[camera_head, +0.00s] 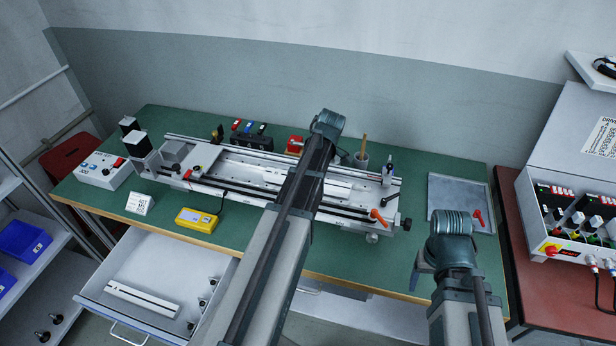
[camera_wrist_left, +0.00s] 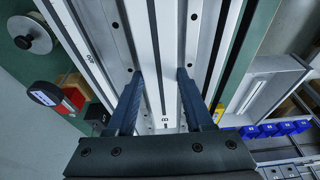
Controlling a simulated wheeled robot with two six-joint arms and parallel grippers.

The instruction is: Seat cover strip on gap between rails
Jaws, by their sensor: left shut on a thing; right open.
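The white cover strip (camera_wrist_left: 155,50) lies lengthwise between the two fingers of my left gripper (camera_wrist_left: 158,80) in the left wrist view. The gripper is shut on it, low over the rails (camera_wrist_left: 202,45). In the head view my left forearm hides this gripper, and part of the pale strip (camera_head: 335,188) shows along the rail assembly (camera_head: 240,180). I cannot tell whether the strip is fully down in the gap. My right gripper (camera_head: 418,272) is open and empty near the bench's front edge, partly hidden by its own wrist.
An open drawer (camera_head: 115,275) at the front left holds another white strip (camera_head: 143,300) and small knobs. A yellow device (camera_head: 197,220), a label card (camera_head: 140,203) and a grey tray (camera_head: 460,190) lie on the green bench. A control box (camera_head: 575,210) stands right.

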